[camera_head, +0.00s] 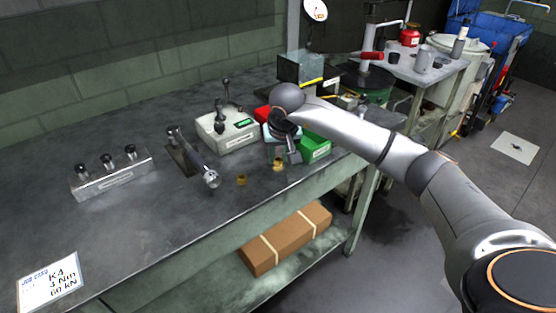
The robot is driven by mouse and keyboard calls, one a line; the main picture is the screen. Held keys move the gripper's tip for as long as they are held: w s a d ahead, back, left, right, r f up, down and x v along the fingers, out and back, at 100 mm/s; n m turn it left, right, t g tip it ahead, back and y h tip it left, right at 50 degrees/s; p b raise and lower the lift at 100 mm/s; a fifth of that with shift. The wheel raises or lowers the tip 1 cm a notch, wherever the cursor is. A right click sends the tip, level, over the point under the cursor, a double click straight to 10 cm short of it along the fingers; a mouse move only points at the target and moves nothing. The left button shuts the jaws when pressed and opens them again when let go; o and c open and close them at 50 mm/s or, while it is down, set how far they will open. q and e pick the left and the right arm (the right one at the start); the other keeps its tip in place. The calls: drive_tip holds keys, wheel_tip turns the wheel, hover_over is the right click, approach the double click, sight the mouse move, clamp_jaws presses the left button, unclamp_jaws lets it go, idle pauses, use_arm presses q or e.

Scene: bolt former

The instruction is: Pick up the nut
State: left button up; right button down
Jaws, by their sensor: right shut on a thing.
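A small brass nut (278,164) is at the fingertips of my right gripper (279,156), near the front edge of the grey workbench. The gripper points down and is shut on this nut. Whether the nut still touches the bench or is just above it, I cannot tell. A second small brass piece (242,180) lies on the bench to the left, apart from the gripper. My left gripper is not in view.
A silver cylindrical tool (203,171) lies left of the brass pieces. A control box with levers (228,131) stands behind. A green bin (316,150) is right of the gripper. A block with black-topped pins (110,176) stands left.

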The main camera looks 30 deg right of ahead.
sight(279, 165)
drive_tip(key=shift+r, duration=0.15)
drive_tip(key=shift+r, duration=0.25)
wheel_tip(279, 165, up, 2)
drive_tip(key=shift+r, duration=0.15)
drive_tip(key=s+r, duration=1)
drive_tip(key=s, duration=0.4)
